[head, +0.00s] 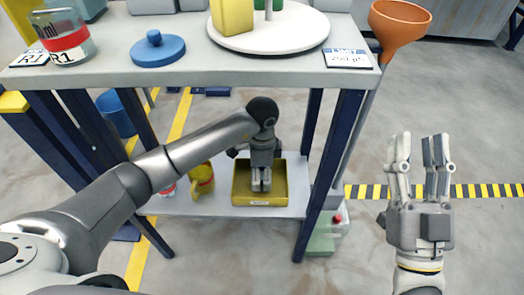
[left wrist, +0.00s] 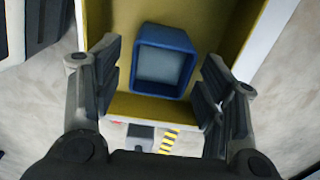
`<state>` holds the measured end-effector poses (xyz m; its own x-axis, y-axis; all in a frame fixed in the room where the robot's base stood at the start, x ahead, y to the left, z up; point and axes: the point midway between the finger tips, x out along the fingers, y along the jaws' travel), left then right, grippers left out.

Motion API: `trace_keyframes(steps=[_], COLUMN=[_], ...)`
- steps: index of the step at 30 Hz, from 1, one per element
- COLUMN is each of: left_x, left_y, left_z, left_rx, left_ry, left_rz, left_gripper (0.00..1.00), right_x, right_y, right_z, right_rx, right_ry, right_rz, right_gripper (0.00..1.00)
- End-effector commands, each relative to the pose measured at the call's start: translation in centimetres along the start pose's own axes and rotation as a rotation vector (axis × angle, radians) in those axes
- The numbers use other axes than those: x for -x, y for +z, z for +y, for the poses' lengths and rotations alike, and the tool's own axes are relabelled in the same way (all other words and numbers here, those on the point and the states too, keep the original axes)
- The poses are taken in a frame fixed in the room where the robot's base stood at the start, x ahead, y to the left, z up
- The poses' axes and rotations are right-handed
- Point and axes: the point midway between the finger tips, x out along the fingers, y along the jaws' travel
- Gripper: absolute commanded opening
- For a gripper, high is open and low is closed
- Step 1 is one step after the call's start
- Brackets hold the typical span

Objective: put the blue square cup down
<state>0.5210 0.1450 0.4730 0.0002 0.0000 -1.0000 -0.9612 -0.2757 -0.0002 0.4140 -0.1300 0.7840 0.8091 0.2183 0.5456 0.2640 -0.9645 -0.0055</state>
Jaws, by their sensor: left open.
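The blue square cup (left wrist: 163,65) stands in the yellow tray (left wrist: 140,106), its square opening facing the left wrist camera. My left gripper (left wrist: 163,82) is open, with a finger on each side of the cup and gaps between them. In the head view my left gripper (head: 261,186) reaches down into the yellow tray (head: 242,199) on the lower shelf and hides the cup. My right gripper (head: 419,150) is open and empty, over the floor right of the rack, fingers pointing up in the picture.
A yellow mug (head: 202,180) stands left of the tray on the lower shelf (head: 221,210). The upper shelf (head: 200,74) carries a blue lid (head: 157,50) and a white turntable (head: 290,38). Dark blue posts (head: 331,165) flank the opening. An orange funnel (head: 400,22) is at right.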

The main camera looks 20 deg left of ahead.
Motion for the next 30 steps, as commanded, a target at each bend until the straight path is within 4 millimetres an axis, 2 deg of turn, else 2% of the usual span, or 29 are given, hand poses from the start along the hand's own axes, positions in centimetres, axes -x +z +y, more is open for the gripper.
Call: trace_keyframes(steps=[8, 18, 24, 30], left_x=[3.1, 6.7, 8.1, 8.6], left_y=[0.0, 0.0, 0.0, 0.0], left_z=[0.0, 0.0, 0.0, 0.0], left_rx=[0.000, 0.000, 0.000, 0.000], left_ry=[-0.001, -0.001, 0.001, 0.001], left_rz=[0.000, -0.001, -0.001, -0.001], left_gripper=[0.66, 0.66, 0.66, 0.66], right_x=[0.6, 3.2, 4.9, 5.7], right_y=[4.4, 9.3, 11.1, 11.8], right_z=[0.6, 1.4, 1.8, 1.9], right_rx=[0.011, 0.018, 0.021, 0.021], right_ry=[0.012, 0.029, 0.037, 0.041], right_rz=[-0.258, -0.564, -0.691, -0.742], right_gripper=[0.40, 0.40, 0.40, 0.40])
